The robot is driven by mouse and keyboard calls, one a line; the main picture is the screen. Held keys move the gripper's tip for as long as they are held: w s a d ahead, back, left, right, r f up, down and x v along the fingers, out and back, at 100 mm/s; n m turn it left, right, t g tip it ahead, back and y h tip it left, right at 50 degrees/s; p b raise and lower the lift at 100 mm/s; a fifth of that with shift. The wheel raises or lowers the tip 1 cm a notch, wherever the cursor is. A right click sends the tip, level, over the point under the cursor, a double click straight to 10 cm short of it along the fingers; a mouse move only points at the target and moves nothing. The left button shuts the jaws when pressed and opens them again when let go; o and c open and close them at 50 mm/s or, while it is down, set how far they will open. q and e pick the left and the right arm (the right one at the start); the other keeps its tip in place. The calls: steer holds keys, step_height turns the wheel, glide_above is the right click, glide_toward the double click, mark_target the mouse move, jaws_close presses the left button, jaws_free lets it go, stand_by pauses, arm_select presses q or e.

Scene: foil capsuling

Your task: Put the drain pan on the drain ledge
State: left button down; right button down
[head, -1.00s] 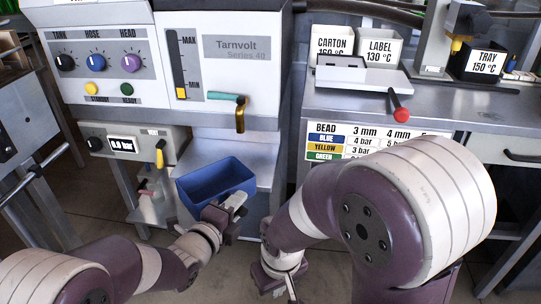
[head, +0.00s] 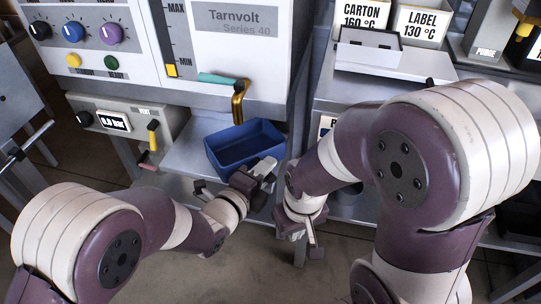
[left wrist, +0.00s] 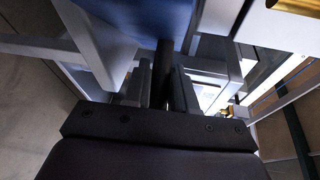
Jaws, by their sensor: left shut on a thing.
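The drain pan is a blue open rectangular tray (head: 240,158), seemingly empty inside. My left gripper (head: 253,178) is shut on its near right edge. The pan is roughly level below the brass spout. The drain ledge (head: 183,157) is the grey metal shelf under the machine; the pan overlaps it in the head view, and I cannot tell whether they touch. In the left wrist view, the pan's blue side (left wrist: 130,14) fills the top, beyond the dark gripper fingers (left wrist: 163,75). My right gripper (head: 305,238) hangs low right of the pan, apart from it; its finger opening is unclear.
The brass spout (head: 238,102) with a teal handle (head: 216,78) hangs just above the pan's back edge. A gauge box with a yellow lever (head: 153,132) is to the left. A workbench with carton and label bins (head: 424,22) is to the right. Floor is clear in front.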

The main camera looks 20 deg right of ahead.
arm_select(q)
steer(key=shift+a, duration=0.2)
steer(key=shift+s+a+r, duration=0.25)
steer(key=shift+a, duration=0.05)
steer(key=shift+s+f, duration=0.1)
steer(key=shift+s, duration=0.05)
steer(key=c, duration=1.4)
jaws_free()
steer(key=shift+d+f, duration=0.1)
steer(key=shift+f, duration=0.15)
steer(key=o, duration=0.5)
steer(key=shift+w, duration=0.2)
steer(key=shift+s+r, duration=0.1)
arm_select(e)
steer(key=shift+s+a, duration=0.25)
steer(key=shift+a, duration=0.1)
